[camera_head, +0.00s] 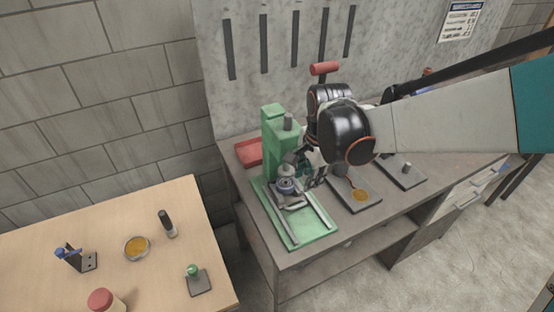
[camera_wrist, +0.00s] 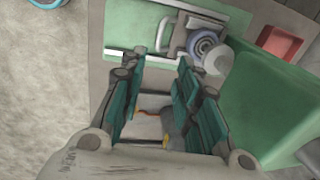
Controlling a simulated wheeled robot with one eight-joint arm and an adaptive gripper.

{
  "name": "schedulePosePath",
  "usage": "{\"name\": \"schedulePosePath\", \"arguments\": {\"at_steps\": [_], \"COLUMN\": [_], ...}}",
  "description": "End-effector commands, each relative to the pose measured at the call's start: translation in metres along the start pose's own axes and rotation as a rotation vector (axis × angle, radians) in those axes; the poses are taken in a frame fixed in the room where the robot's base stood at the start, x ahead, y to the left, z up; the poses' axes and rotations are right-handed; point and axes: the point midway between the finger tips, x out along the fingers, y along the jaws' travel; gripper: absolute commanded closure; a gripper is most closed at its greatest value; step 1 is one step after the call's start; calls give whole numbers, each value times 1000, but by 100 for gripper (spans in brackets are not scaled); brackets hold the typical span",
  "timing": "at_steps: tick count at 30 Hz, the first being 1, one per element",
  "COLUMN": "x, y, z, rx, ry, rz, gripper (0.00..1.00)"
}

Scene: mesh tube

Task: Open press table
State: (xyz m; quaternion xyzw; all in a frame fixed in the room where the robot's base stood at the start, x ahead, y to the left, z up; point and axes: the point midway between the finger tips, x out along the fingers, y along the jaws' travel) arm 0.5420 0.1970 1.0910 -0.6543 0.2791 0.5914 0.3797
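The green press (camera_head: 282,150) stands upright on its green base with two pale rails (camera_head: 318,207), on the grey workbench. The press table (camera_head: 290,192) sits low between the rails with a round metal part (camera_head: 286,177) on it. A pale loop handle (camera_head: 295,207) projects from its front; the handle also shows in the wrist view (camera_wrist: 165,38). My gripper (camera_head: 314,180) is just right of the press table, partly hidden by my arm. In the wrist view my gripper (camera_wrist: 160,58) has its fingers apart, with the handle just beyond the fingertips. Whether they touch is unclear.
A dark tray with orange powder (camera_head: 359,194) and another dark tray (camera_head: 405,170) lie right of the press. A wooden table (camera_head: 60,240) at left holds a bowl (camera_head: 137,247) and several small items.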

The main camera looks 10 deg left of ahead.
Motion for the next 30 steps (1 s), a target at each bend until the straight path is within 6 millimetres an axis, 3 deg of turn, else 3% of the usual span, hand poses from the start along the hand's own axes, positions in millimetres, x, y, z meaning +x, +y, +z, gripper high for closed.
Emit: {"name": "schedulePosePath", "arguments": {"at_steps": [1,3,21,30], "x": [-2,3,97,131], "y": [4,4,3,2], "z": [14,15,13,13], "rx": [-13,-12,-11,-9], "ry": [-11,-15,-12,-12], "rz": [-4,-6,-6,-5], "gripper": [70,70,70,70]}}
